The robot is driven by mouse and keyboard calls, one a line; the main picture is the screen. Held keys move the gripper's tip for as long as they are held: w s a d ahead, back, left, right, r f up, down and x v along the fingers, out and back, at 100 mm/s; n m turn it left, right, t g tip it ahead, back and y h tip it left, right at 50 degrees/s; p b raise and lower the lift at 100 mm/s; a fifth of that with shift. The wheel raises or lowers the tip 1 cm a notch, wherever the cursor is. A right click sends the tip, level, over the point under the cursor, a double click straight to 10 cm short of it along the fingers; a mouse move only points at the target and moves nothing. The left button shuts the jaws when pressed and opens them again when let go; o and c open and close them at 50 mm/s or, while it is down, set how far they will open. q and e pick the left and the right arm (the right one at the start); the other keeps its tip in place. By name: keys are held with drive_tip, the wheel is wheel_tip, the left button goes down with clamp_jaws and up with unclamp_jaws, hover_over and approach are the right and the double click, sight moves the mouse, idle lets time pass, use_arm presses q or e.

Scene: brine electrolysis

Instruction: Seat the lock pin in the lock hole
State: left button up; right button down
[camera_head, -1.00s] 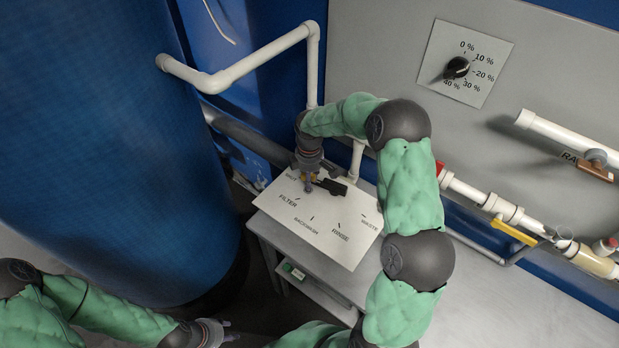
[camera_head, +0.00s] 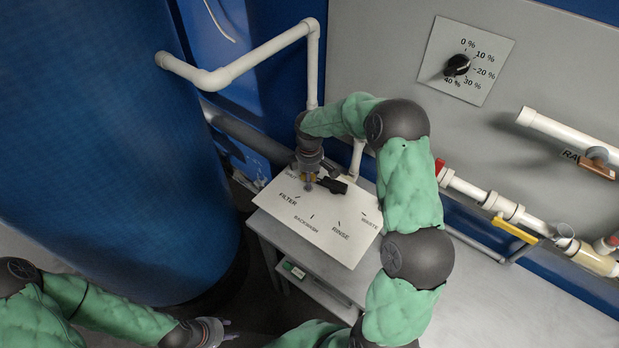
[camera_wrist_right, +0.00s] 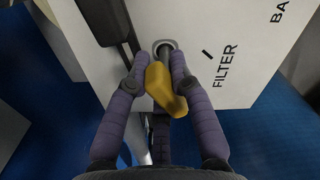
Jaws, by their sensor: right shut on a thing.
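The lock pin has a yellow handle (camera_wrist_right: 164,92), seen in the right wrist view between the fingers of my right gripper (camera_wrist_right: 157,75), which is shut on it. The pin's dark tip points at a grey-ringed lock hole (camera_wrist_right: 166,46) on the white labelled panel, beside the word FILTER. The tip overlaps the ring; I cannot tell how deep it sits. In the head view my right gripper (camera_head: 308,184) is at the panel's upper left corner, largely covering the pin and hole. My left gripper (camera_head: 228,331) is low at the left, away from the panel, its fingers small and unclear.
The white panel (camera_head: 328,228) bears BACKWASH, RINSE and WASTE marks. A black lever (camera_head: 333,186) lies next to my right gripper. A big blue tank (camera_head: 110,150) stands at the left. White pipes (camera_head: 240,69) run behind, and a grey table (camera_head: 480,300) is clear at the right.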

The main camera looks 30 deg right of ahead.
drive_tip(key=shift+f, duration=0.35)
idle(0.3)
drive_tip(key=shift+s+a+f, duration=0.2)
drive_tip(key=shift+s+f, duration=0.15)
drive_tip(key=shift+f, duration=0.1)
idle(3.1)
drive_tip(key=c, duration=1)
unclamp_jaws()
drive_tip(key=shift+w, duration=0.1)
drive_tip(key=shift+d, duration=0.1)
drive_tip(key=shift+w, duration=0.1)
drive_tip(key=shift+w+d+r, duration=0.1)
drive_tip(key=shift+w+r, duration=0.05)
drive_tip(key=shift+r, duration=0.15)
